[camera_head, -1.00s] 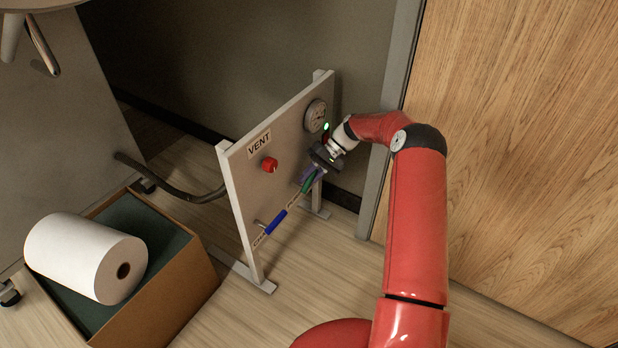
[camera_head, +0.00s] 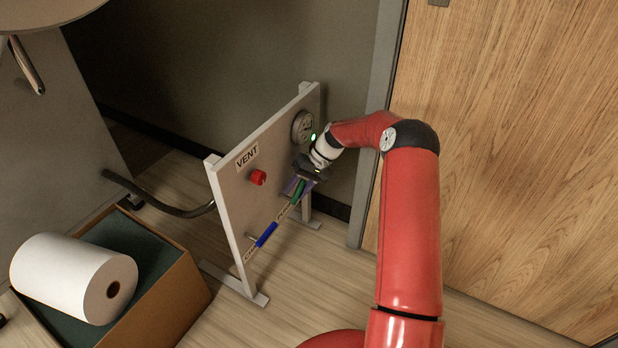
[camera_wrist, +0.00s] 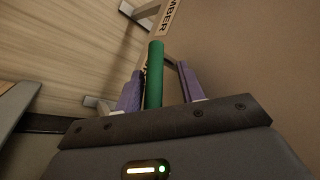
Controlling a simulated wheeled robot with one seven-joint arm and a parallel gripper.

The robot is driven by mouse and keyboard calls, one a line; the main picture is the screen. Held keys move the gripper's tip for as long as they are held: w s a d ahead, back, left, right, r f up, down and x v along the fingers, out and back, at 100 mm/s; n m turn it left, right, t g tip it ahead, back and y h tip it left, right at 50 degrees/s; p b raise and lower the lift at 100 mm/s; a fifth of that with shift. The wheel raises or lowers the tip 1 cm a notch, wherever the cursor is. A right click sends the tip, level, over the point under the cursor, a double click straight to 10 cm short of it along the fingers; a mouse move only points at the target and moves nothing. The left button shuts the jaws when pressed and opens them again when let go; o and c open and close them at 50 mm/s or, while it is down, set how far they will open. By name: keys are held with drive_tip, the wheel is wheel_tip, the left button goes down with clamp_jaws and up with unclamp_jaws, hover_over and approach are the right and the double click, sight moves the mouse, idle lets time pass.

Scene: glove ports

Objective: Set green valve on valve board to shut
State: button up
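The valve board (camera_head: 232,200) stands upright on the floor. Its green valve handle (camera_head: 298,190) is low on the far right of the panel and slants down to the left. My gripper (camera_head: 295,187) is at this handle. In the wrist view, the green handle (camera_wrist: 154,75) runs between the two purple fingertips (camera_wrist: 157,80) of my gripper. The fingers are apart, with a clear gap on the right of the handle; the handle lies nearer the left finger. The handle's pivot is hidden by my gripper.
A blue valve handle (camera_head: 266,234) sits left of the green one on the same board. A red knob (camera_head: 258,177), a VENT label (camera_head: 247,156) and a gauge (camera_head: 303,126) are above. A box (camera_head: 165,300) with a white roll (camera_head: 70,277) stands at the left.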

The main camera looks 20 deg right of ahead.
drive_tip(key=t+h+b, duration=0.1)
drive_tip(key=t+h, duration=0.1)
drive_tip(key=h+b, duration=0.1)
drive_tip(key=shift+s+a+r+n+t+b, duration=0.3)
drive_tip(key=shift+s+a+n+t, duration=0.1)
drive_tip(key=t+h+b, duration=0.1)
drive_tip(key=b, duration=0.2)
drive_tip(key=s+a+n+t+h+b, duration=0.1)
drive_tip(key=t+b, duration=0.1)
drive_tip(key=b, duration=0.1)
drive_tip(key=shift+r+h, duration=0.1)
drive_tip(key=shift+h, duration=0.3)
drive_tip(key=s+r+h+p, duration=0.1)
drive_tip(key=s+r+p, duration=0.2)
drive_tip(key=s+r, duration=0.6)
drive_tip(key=s+r+h+p, duration=0.1)
drive_tip(key=s+r+p, duration=0.3)
drive_tip(key=s+r, duration=0.5)
wheel_tip(320, 180, up, 6)
drive_tip(key=shift+s+d+f+m, duration=0.25)
drive_tip(key=shift+s+d+m, duration=0.05)
drive_tip(key=shift+m, duration=0.1)
drive_tip(key=shift+c, duration=0.5)
